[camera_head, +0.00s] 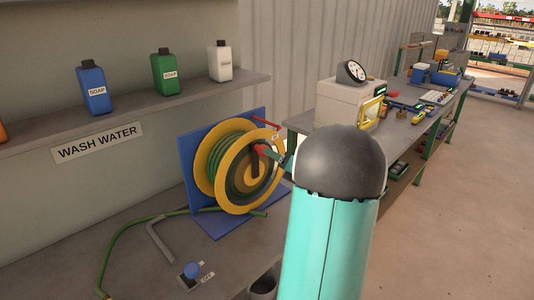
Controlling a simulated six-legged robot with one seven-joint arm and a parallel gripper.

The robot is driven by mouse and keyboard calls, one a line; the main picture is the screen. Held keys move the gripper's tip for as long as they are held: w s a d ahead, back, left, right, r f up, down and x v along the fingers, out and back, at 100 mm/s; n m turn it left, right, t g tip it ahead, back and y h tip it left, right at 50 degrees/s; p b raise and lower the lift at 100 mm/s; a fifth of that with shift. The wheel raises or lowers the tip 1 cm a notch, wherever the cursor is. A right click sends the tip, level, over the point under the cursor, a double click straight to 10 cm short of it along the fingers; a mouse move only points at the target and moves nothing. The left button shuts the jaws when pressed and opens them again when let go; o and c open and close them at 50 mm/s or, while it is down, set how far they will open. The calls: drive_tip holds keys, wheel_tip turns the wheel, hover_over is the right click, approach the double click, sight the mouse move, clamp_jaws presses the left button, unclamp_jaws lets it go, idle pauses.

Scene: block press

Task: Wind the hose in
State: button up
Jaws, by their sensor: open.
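The hose reel has a yellow disc (222,176) on a blue stand (187,152) on the bench. Some dark green hose is wound around its drum. The rest of the green hose (125,232) runs left from the reel over the bench, and its end lies near the front edge. A red crank knob (262,149) shows at the reel's face. My gripper (276,157) is beside the knob on the right, mostly hidden behind my own arm. Its jaws are open, and whether they touch the knob cannot be told.
A grey bent pipe (160,243) and a blue knob (190,269) are on the bench in front. A shelf (130,112) with soap bottles hangs above a WASH WATER sign (98,144). A second bench with a gauge machine (345,100) stands at right, beside open floor.

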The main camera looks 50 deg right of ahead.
drive_tip(key=s, duration=0.8)
drive_tip(key=shift+a, duration=0.45)
